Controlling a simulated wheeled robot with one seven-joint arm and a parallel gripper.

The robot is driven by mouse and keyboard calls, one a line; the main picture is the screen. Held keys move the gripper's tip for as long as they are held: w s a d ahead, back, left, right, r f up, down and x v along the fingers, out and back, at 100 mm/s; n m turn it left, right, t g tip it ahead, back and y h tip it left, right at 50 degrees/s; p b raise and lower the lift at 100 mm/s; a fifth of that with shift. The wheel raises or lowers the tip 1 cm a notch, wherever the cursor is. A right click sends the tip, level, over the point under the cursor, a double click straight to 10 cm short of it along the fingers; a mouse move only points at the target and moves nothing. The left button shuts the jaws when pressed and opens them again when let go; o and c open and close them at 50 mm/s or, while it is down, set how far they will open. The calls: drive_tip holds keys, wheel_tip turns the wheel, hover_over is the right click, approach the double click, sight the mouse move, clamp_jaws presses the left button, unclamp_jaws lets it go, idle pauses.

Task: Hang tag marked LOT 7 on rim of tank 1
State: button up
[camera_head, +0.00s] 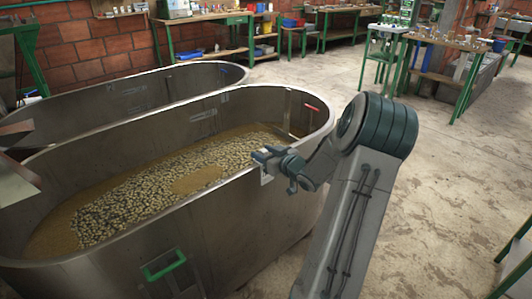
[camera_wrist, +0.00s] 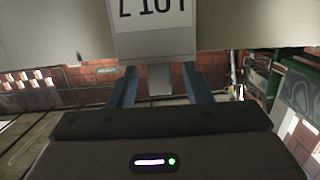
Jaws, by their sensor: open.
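A pale tag (camera_wrist: 153,44) with a white label shows at the top of the wrist view. Its black lettering is upside down and cut off by the frame, and fits LOT 7. A narrow pale piece at its lower end lies between the fingers of my gripper (camera_wrist: 159,76), with gaps on both sides. In the head view the tag (camera_head: 266,177) is a small pale patch at the near tank's (camera_head: 190,215) front rim. My gripper (camera_head: 272,160) is open right at that rim. I cannot read a tank number.
The near tank holds beans in brownish liquid and has a green handle (camera_head: 164,265) in front. A second tank (camera_head: 125,95) stands behind it. Benches with tools (camera_head: 205,35) line the brick wall. The concrete floor (camera_head: 440,190) at right is largely clear.

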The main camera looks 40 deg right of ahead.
drive_tip(key=s+d+r+p, duration=0.1)
drive_tip(key=s+r+p, duration=0.1)
drive_tip(key=s, duration=1.1)
drive_tip(key=shift+s, duration=0.3)
drive_tip(key=w+a+r+m+g+h+p, duration=0.1)
drive_tip(key=w+a+r+g+h+p, duration=0.4)
drive_tip(key=a+r+g+p, duration=0.45)
drive_tip(key=s+a+r+g+y+p, duration=0.2)
drive_tip(key=s+a+r, duration=0.3)
drive_tip(key=s+a, duration=0.4)
drive_tip(key=s+a+r+g+y+p, duration=0.1)
drive_tip(key=s+a+r+p, duration=0.3)
drive_tip(key=s+a, duration=0.5)
drive_tip(key=a+r+g, duration=0.1)
drive_tip(key=a+r, duration=0.1)
drive_tip(key=a, duration=0.3)
drive_tip(key=shift+a+r+y, duration=0.2)
drive_tip(key=shift+y, duration=0.2)
